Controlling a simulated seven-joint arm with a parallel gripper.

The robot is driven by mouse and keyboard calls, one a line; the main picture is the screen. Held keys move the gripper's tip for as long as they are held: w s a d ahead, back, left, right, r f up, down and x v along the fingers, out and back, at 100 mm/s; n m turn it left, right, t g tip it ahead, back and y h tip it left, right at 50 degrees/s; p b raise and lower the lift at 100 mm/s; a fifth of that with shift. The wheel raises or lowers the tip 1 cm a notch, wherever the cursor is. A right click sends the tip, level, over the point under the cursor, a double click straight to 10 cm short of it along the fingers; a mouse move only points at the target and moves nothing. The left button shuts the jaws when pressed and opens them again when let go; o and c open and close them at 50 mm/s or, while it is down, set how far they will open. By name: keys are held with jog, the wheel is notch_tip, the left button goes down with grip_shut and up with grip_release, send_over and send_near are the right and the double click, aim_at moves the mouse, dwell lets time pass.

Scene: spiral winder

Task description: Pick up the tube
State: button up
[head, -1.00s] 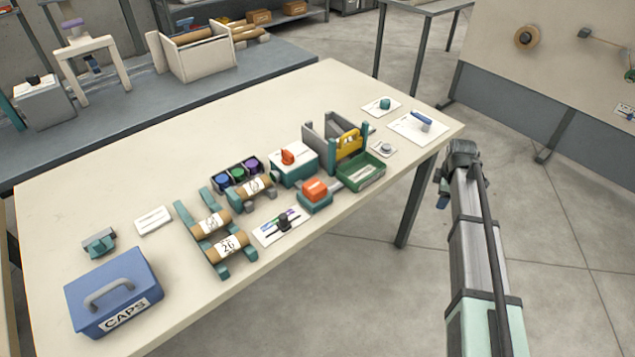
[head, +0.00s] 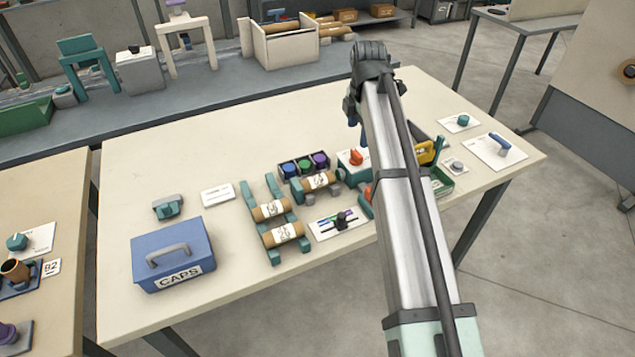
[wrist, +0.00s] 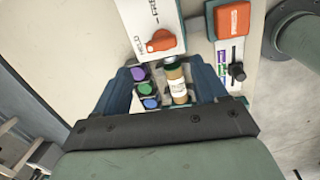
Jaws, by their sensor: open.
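Several brown cardboard tubes with white labels are on the table. One tube (head: 319,181) lies on a small stand beside the colored caps. Two more, an upper tube (head: 270,210) and a lower tube (head: 283,234), lie across a teal rack (head: 274,256). My gripper (wrist: 165,75) is open in the wrist view, with a labelled tube (wrist: 177,83) visible between its fingers, below and apart from them. In the head view my gripper (head: 354,110) is high above the table's back part, its fingertips partly hidden by my arm.
A cap tray (head: 282,164) with blue, green and purple caps sits beside the stand. A blue CAPS box (head: 172,252) is at the left. The table's back left (head: 170,150) is clear.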

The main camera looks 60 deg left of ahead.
jog(key=n+h, duration=0.1)
send_over(317, 177)
jog(key=shift+g, duration=0.4)
notch_tip(317, 177, down, 14)
jog(key=shift+d+f, duration=0.1)
jog(key=shift+f, duration=0.15)
jog(key=c, duration=1.2)
